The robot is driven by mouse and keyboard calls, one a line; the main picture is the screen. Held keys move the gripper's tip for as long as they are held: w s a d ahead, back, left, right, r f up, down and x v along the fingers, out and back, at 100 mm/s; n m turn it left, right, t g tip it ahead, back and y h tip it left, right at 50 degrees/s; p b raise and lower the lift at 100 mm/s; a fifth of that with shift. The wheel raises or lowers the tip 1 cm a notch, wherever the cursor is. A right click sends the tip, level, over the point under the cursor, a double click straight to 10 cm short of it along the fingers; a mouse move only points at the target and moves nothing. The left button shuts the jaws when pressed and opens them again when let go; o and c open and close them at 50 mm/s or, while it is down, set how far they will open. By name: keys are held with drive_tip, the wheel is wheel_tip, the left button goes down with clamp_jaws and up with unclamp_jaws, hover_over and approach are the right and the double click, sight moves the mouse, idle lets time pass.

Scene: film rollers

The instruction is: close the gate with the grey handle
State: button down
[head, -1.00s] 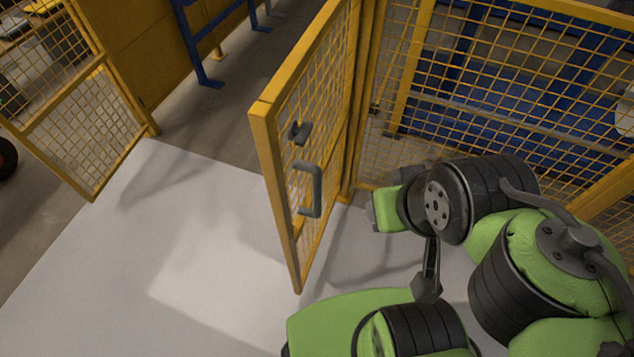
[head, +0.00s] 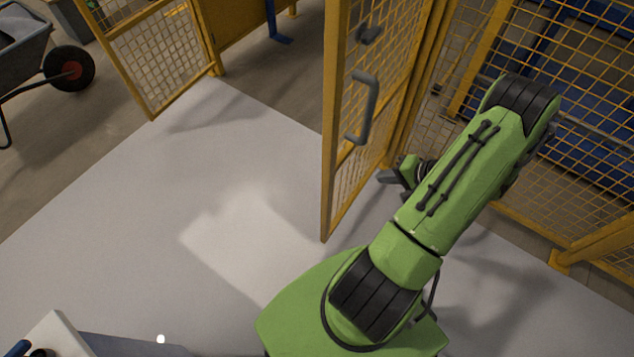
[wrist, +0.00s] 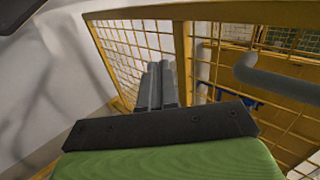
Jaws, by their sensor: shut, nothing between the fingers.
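The gate (head: 328,180) is a yellow frame with wire mesh. It stands open, swung out over the pale floor, its hinge side at the back against the fence. Its grey handle (head: 365,108) is a bent bar on the gate's face, with a small dark latch piece (head: 369,34) above it. My gripper (head: 388,177) is low on the right side of the gate, below the handle; whether it touches the gate cannot be told. In the wrist view my gripper (wrist: 159,84) has its fingers together and empty, pointing at the mesh. The grey handle (wrist: 275,78) shows there at the right.
Yellow mesh fencing (head: 590,85) stands behind and right of my arm. Another mesh panel (head: 160,60) stands at the left, with a wheelbarrow (head: 68,70) beyond it. The pale floor (head: 130,210) left of the gate is clear. A pale-topped object (head: 55,338) is at the lower left.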

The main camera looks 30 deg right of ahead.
drive_tip(key=b, duration=0.3)
approach(338, 173)
wheel_tip(338, 173, down, 4)
drive_tip(key=w, duration=0.1)
drive_tip(key=w+a, duration=0.1)
drive_tip(key=shift+w+a, duration=0.1)
drive_tip(key=shift+w, duration=0.3)
drive_tip(key=shift+w+a+r, duration=0.1)
drive_tip(key=shift+w+a, duration=0.1)
drive_tip(key=shift+w, duration=0.35)
